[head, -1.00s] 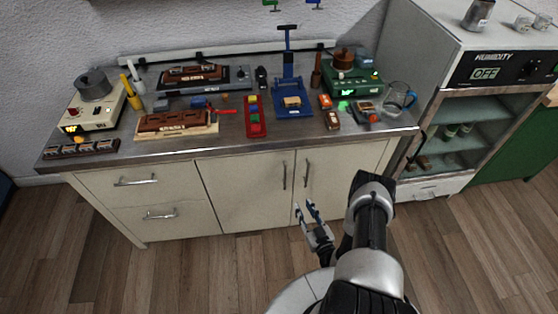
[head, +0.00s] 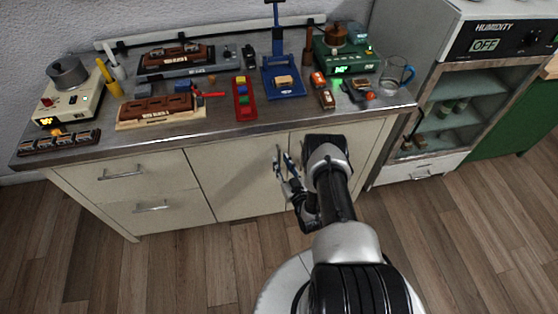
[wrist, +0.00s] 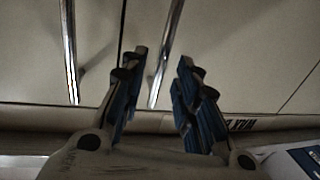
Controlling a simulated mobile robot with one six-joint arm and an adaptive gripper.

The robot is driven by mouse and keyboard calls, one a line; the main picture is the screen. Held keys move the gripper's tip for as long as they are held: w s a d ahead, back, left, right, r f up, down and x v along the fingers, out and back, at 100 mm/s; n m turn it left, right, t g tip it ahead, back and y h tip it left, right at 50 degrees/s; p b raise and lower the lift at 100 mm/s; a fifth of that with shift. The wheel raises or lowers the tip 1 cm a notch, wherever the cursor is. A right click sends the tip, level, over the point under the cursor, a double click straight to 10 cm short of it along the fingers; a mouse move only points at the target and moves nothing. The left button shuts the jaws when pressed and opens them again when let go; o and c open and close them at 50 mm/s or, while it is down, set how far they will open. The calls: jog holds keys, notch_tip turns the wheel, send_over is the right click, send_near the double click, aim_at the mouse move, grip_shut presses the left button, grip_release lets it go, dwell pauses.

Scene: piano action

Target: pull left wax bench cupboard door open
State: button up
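The left cupboard door (head: 235,184) is cream and closed in the head view. Its upright metal handle (head: 277,158) is partly hidden by my gripper (head: 284,164). The wrist view appears upside down, with the bench edge at the bottom. There, my gripper (wrist: 161,62) is open, its two blue-padded fingers apart. A handle (wrist: 166,50), seemingly the left door's, runs between the fingers, nearer the picture's left finger. I cannot tell whether they touch. The other handle (wrist: 69,50) stands outside the fingers.
The right door (head: 303,150) is mostly behind my arm. Drawers (head: 121,182) are to the left. The bench top (head: 222,120) above carries several tools and a glass mug (head: 397,72). A humidity cabinet (head: 460,100) stands to the right. The floor in front is clear.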

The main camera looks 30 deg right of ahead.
aim_at(279, 158)
jog(key=shift+w+d+b, duration=0.15)
jog(key=shift+w+b, duration=0.15)
jog(key=shift+w, duration=1.25)
grip_shut()
